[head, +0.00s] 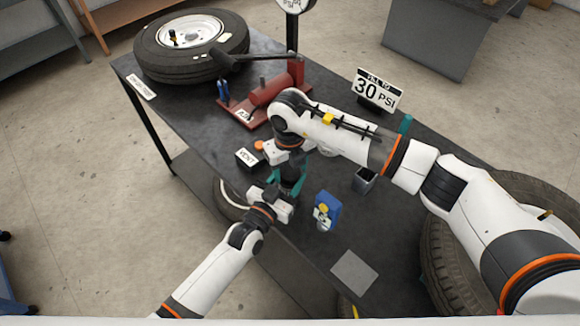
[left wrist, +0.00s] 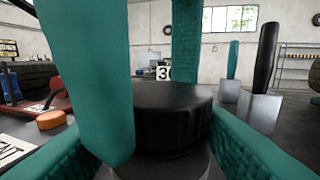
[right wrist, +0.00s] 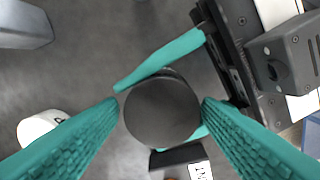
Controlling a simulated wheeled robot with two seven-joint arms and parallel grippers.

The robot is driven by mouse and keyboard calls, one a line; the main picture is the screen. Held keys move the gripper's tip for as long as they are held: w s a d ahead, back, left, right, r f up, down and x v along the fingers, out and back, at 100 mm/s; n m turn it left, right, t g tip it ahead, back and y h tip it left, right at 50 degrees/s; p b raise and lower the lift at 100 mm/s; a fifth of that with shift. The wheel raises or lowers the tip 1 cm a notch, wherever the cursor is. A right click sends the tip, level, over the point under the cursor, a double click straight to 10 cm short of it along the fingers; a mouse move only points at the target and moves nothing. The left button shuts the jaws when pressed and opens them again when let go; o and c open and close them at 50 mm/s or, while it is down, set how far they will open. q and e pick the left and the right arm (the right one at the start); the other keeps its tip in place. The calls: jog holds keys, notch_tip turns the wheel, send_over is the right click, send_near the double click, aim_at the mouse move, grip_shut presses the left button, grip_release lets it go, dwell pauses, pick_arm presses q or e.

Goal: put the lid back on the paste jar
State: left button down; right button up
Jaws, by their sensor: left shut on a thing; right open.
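The black round lid (left wrist: 165,100) sits level on top of the paste jar (left wrist: 200,166), whose grey body shows just below it in the left wrist view. My left gripper (head: 284,190) is shut on the jar, with its teal fingers on either side, below the lid. My right gripper (right wrist: 160,106) is open and points straight down over the jar. Its two fingers stand on opposite sides of the lid (right wrist: 160,112); any small gap to it is hard to judge. In the head view the right arm partly hides the jar and lid.
A black VENT block (head: 247,158) and an orange disc (head: 259,145) lie left of the jar. A red pump (head: 270,92) and tire (head: 190,45) are farther back. The front right tabletop is mostly clear.

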jog(key=r, duration=0.4)
jog(key=shift+a+r, duration=0.2)
jog(key=shift+r, duration=0.2)
jog(key=shift+s, duration=0.1)
jog(key=shift+f, duration=0.1)
jog(key=shift+c, duration=0.3)
notch_tip(320, 180, up, 3)
jog(key=n, duration=0.3)
jog(key=shift+f, duration=0.1)
jog(key=shift+a, duration=0.1)
jog(key=shift+f, duration=4.1)
jog(key=shift+c, duration=0.6)
